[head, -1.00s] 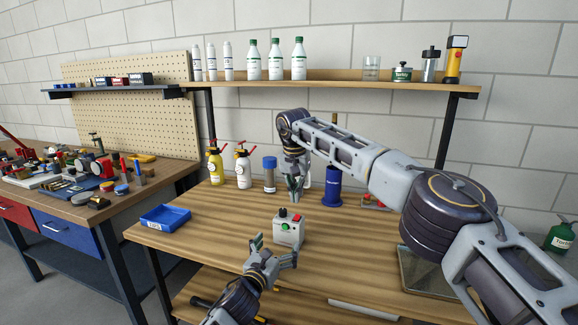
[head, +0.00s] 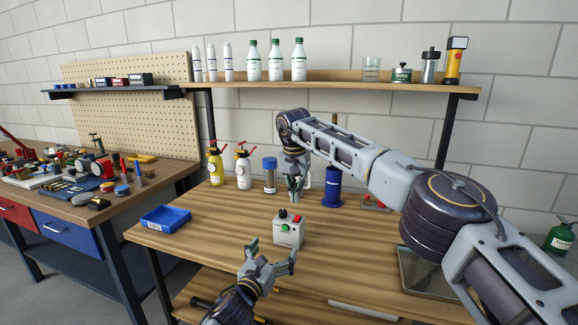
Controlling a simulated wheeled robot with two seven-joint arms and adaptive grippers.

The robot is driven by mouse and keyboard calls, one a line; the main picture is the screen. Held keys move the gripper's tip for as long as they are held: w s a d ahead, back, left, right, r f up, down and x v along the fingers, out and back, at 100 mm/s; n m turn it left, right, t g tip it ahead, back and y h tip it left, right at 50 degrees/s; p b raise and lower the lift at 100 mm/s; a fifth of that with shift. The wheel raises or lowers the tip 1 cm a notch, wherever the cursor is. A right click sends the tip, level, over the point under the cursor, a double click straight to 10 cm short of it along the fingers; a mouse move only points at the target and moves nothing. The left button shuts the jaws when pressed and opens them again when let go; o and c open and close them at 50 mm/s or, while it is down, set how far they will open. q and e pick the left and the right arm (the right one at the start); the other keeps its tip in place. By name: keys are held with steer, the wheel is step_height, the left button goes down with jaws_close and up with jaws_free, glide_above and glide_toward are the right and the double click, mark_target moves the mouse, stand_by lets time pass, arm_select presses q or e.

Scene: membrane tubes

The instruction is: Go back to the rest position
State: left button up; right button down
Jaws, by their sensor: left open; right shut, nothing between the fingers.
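My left gripper (head: 266,257) is low in the head view, open and empty, its fingers spread just in front of a small grey control box (head: 287,233) with red and green buttons. I cannot tell whether it touches the box. My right gripper (head: 294,192) hangs pointing down behind the box, above the wooden table (head: 215,225), shut with nothing in it. My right arm reaches in from the right across the table.
A blue tray (head: 166,218) lies at the table's left. A yellow bottle (head: 215,164), a white bottle (head: 243,167), a blue-capped jar (head: 270,176) and a blue spool (head: 332,186) stand at the back. A shelf (head: 330,82) with bottles spans above.

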arm_select(q)
step_height(320, 180, up, 9)
steer(key=p, duration=0.8)
arm_select(e)
step_height(320, 180, up, 9)
arm_select(q)
steer(key=shift+r+p, duration=0.35)
steer(key=shift+p, duration=0.35)
arm_select(e)
steer(key=shift+r, duration=0.35)
arm_select(q)
steer(key=shift+f, duration=0.15)
arm_select(e)
steer(key=shift+f, duration=0.1)
